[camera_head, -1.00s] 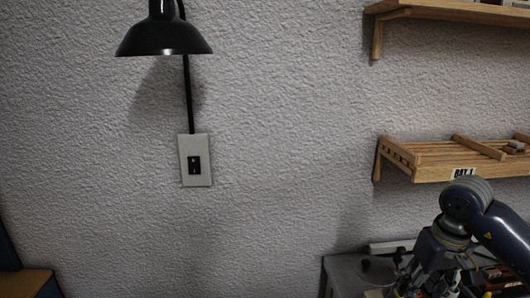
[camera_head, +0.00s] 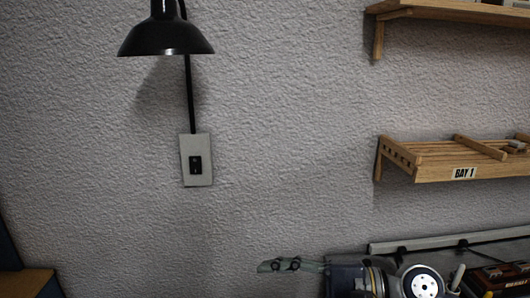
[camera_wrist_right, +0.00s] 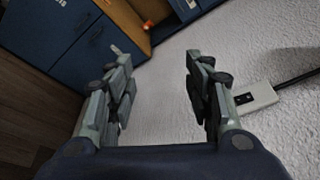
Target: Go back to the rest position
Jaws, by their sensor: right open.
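My right gripper (camera_head: 290,265) is low in the head view, pointing left in front of the grey wall, with its wrist at the bottom right. In the right wrist view my right gripper (camera_wrist_right: 157,62) has its two fingers spread well apart. Nothing is between them, and only the wall shows behind the gap. My left gripper is not in view.
A black lamp (camera_head: 166,38) hangs above a switch plate (camera_head: 196,160). Wooden shelves, one labelled BAY 1 (camera_head: 437,171), are at the right. Below them is a cluttered surface. Blue cabinets (camera_wrist_right: 75,45) stand left in the wrist view.

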